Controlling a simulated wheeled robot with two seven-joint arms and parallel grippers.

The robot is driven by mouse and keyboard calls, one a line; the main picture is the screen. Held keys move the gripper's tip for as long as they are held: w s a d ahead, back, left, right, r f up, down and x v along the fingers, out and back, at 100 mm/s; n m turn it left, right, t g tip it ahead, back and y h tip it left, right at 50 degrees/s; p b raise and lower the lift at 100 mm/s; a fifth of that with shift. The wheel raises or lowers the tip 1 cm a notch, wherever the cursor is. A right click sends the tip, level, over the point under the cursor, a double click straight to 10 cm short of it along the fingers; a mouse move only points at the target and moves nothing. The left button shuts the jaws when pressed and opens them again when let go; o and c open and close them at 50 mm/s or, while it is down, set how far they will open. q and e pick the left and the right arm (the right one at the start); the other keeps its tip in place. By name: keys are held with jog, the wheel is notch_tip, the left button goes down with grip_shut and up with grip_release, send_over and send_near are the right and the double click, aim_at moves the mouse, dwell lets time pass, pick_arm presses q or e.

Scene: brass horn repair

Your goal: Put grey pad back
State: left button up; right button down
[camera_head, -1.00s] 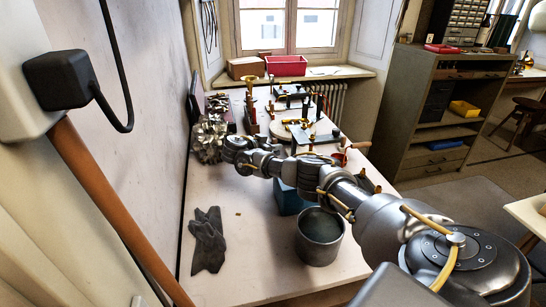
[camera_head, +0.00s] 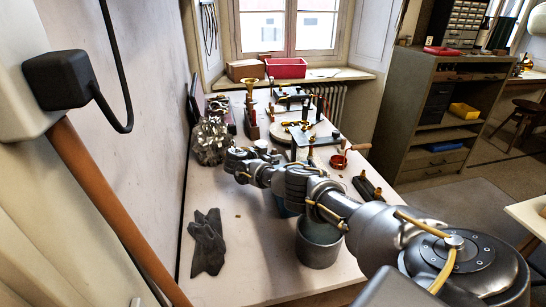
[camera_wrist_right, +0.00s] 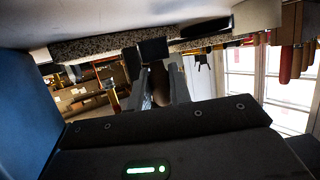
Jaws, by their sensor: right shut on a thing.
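My right gripper (camera_head: 232,158) reaches over the workbench from the right, close to the crumpled metallic heap. In the right wrist view its fingers (camera_wrist_right: 158,85) are shut on a small dark block (camera_wrist_right: 153,50), which looks to be the grey pad. Its true colour is hard to tell in the shade. In the head view the held thing is too small and covered to make out. A crumpled grey cloth (camera_head: 207,243) lies flat on the near left of the bench. My left gripper is not in view.
A grey metal bucket (camera_head: 318,243) stands under my right arm. The wall closes the left side. The bench (camera_head: 255,270) is clear at the front.

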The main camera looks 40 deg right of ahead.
jog(key=shift+f+b, duration=0.45)
jog(key=shift+f, duration=0.2)
jog(key=c, duration=1.3)
grip_release()
jog(key=shift+r, duration=0.1)
jog(key=shift+r+p, duration=0.55)
jog(key=shift+p, duration=0.05)
jog(key=shift+w+a+r, duration=0.1)
jog(key=shift+a+r, duration=0.15)
jog(key=shift+a, duration=0.05)
jog(key=v, duration=1.1)
jog(key=shift+a, duration=0.25)
